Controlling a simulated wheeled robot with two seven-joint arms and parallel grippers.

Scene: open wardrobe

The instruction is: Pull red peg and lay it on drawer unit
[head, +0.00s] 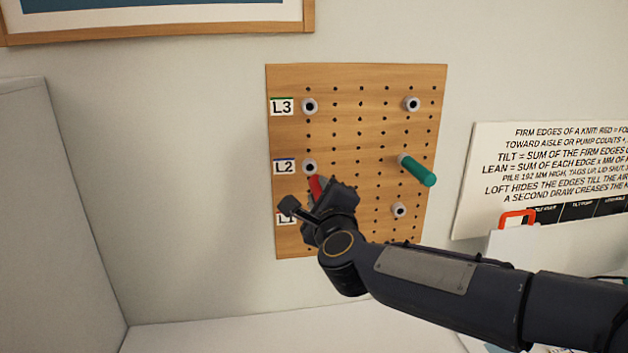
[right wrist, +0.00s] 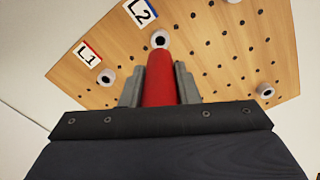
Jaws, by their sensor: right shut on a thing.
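The red peg (head: 317,188) is between the fingers of my right gripper (head: 327,197), which is shut on it. In the right wrist view the red peg (right wrist: 161,80) points toward the board from between the right gripper's two grey fingers (right wrist: 159,90). The L2 socket (head: 309,167) shows its dark open hole just beyond the peg's tip, so the peg appears out of it. The socket's hole also shows in the right wrist view (right wrist: 160,39). My left gripper is not in view. I cannot tell which surface is the drawer unit.
The wooden pegboard (head: 345,80) hangs on the wall with several grey sockets. A green peg (head: 418,171) sticks out of it at the right. A text sign (head: 490,180) and a red-orange handle (head: 517,218) are farther right. A bare white surface (head: 220,338) lies below.

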